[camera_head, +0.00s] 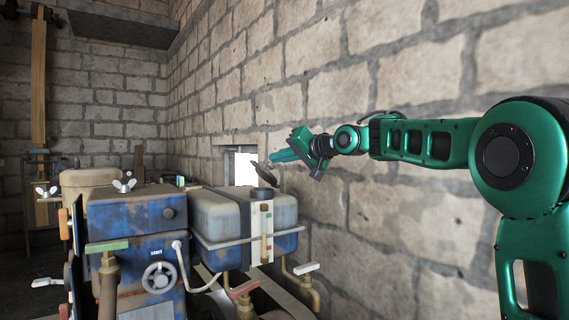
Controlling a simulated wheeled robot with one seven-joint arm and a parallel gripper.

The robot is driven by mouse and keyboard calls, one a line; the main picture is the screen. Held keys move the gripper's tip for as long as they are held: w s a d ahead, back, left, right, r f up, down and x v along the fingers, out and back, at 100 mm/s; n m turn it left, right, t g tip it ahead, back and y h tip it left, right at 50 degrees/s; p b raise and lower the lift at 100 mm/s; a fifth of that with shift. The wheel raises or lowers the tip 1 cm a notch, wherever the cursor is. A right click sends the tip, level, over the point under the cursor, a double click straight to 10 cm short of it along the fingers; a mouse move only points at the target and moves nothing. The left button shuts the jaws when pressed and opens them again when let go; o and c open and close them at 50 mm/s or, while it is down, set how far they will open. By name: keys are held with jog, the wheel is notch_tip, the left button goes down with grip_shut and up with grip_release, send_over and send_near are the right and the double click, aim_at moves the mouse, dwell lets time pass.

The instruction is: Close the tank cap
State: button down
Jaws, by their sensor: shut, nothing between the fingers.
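The tank (222,219) is a grey and blue box with a pale band near its right end. A dark round tank cap (265,174) stands tilted up above a dark round filler neck (262,194) on the tank's top. The cap looks raised off the neck. My green gripper (274,157) reaches in from the right, with its fingers pointing left. It is shut and empty. Its tip is just above and right of the cap; I cannot tell whether they touch.
A blue, rusty engine block (135,232) with a handwheel (159,278) stands left of the tank. Pipes with a red-handled valve (244,289) and a white-handled valve (306,268) are in front. A stone wall (400,230) runs close behind on the right.

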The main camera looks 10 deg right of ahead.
aim_at(260, 167)
jog(key=shift+s+a+f+n+h, duration=0.15)
jog(key=shift+s+a+n+h, duration=0.1)
jog(key=shift+a+n, duration=0.35)
jog(key=shift+s+a+f+n+h, duration=0.15)
jog(key=shift+s+a+n, duration=0.1)
jog(key=shift+a+n, duration=0.35)
jog(key=shift+s+a+f+n+h, duration=0.2)
jog(key=shift+a+n+h, duration=0.05)
jog(key=shift+a+n, duration=0.25)
jog(key=shift+s+a+f+n+h, duration=0.15)
jog(key=shift+a+f+n+h, duration=0.15)
jog(key=shift+n, duration=0.2)
jog(key=shift+s+a+f+n, duration=0.2)
jog(key=shift+a+f+n, duration=0.35)
jog(key=shift+n, duration=0.25)
jog(key=shift+s+a+f, duration=0.1)
jog(key=shift+a+f, duration=0.15)
jog(key=shift+a, duration=0.1)
jog(key=shift+f, duration=0.1)
